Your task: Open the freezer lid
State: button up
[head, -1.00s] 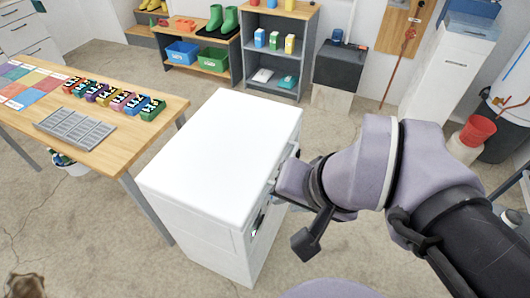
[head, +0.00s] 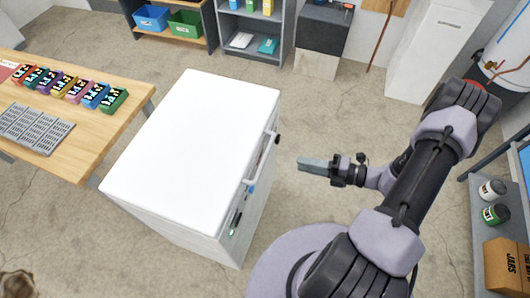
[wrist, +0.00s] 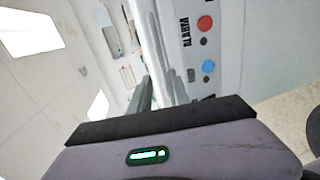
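The white freezer (head: 170,226) stands in the middle of the head view. Its lid (head: 195,135) lies flat and shut. A pale bar handle (head: 262,162) runs along the lid's right edge. My gripper (head: 302,161) is to the right of the handle, pointing left at it, with a gap of floor showing between them. Its grey fingers overlap in the head view, so their opening is unclear. In the wrist view, my gripper (wrist: 160,92) shows in front of a long pale bar and the freezer's panel (wrist: 205,60) with red and blue buttons and the word ALARM.
A wooden table (head: 120,125) with colored boxes and a grey grid tray (head: 35,128) stands at the left. Shelves with bins (head: 185,24) are at the back. A shelf with jars and a cardboard box (head: 507,265) is at the right.

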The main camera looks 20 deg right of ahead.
aim_at(265, 156)
jog(key=b+x, duration=0.3)
jog(key=x, duration=1.1)
grip_shut()
jog(key=shift+d, duration=0.1)
dwell(0.7)
